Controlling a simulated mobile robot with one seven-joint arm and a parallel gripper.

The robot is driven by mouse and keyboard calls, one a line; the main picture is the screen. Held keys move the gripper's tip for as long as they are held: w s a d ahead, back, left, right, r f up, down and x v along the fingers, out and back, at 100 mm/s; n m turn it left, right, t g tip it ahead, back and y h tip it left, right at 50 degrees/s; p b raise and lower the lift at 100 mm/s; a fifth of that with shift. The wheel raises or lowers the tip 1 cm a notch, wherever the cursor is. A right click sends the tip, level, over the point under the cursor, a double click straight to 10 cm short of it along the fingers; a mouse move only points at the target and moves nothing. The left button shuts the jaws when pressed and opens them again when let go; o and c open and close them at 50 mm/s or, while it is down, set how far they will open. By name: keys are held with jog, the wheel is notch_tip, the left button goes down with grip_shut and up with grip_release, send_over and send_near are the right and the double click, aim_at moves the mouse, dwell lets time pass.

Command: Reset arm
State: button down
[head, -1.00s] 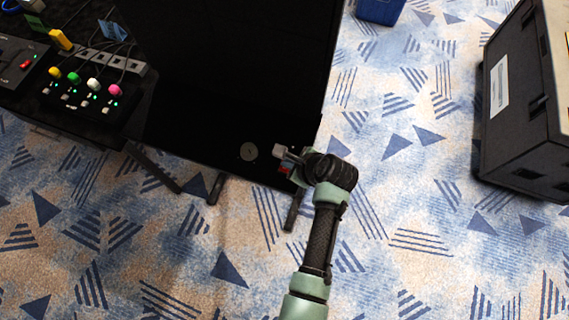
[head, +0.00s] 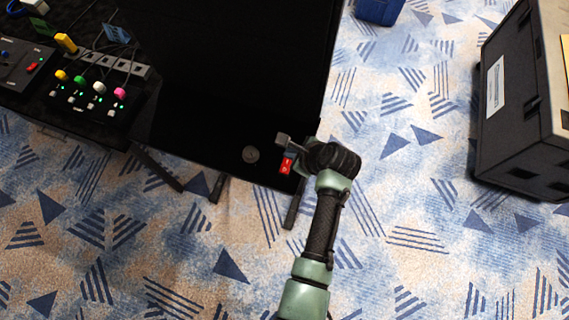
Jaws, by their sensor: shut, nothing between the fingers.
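My gripper (head: 283,141) is at the end of my green and black arm, over the right front corner of the black table (head: 225,100). It is shut, with nothing seen between its fingers. The wrist hides part of the gripper. A small red patch shows just below it, by the wrist.
A control box with coloured knobs (head: 97,97) and a panel with a red switch (head: 22,65) stand on the table's left. A grey round disc (head: 250,154) lies near its front edge. A black case (head: 520,110) stands at the right.

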jog(key=shift+w+d+r+p, duration=0.1)
jog(key=shift+r+p, duration=0.1)
jog(key=shift+r, duration=0.2)
jog(key=shift+w+r+p, duration=0.1)
jog(key=shift+r+p, duration=0.05)
jog(key=shift+r, duration=0.2)
jog(key=shift+f, duration=0.1)
jog(key=w+r+n+t+h, duration=0.1)
jog(key=w+r+n+t, duration=0.35)
jog(key=r, duration=0.75)
jog(key=w+r+n+t+h, duration=0.1)
jog(key=w+r+n, duration=0.1)
jog(key=r+n, duration=0.8)
jog(key=w+r+n+t+h, duration=0.2)
jog(key=w+r+n+t, duration=0.15)
jog(key=r, duration=1.05)
jog(key=s+a+r+n+t, duration=0.1)
jog(key=s+r+n+t, duration=0.3)
jog(key=r, duration=0.8)
jog(key=s+r+n+t+b, duration=0.1)
jog(key=s+r+t+b, duration=0.8)
jog(key=s+r+b, duration=0.2)
jog(key=s+b, duration=0.2)
jog(key=b, duration=0.1)
jog(key=shift+r, duration=0.25)
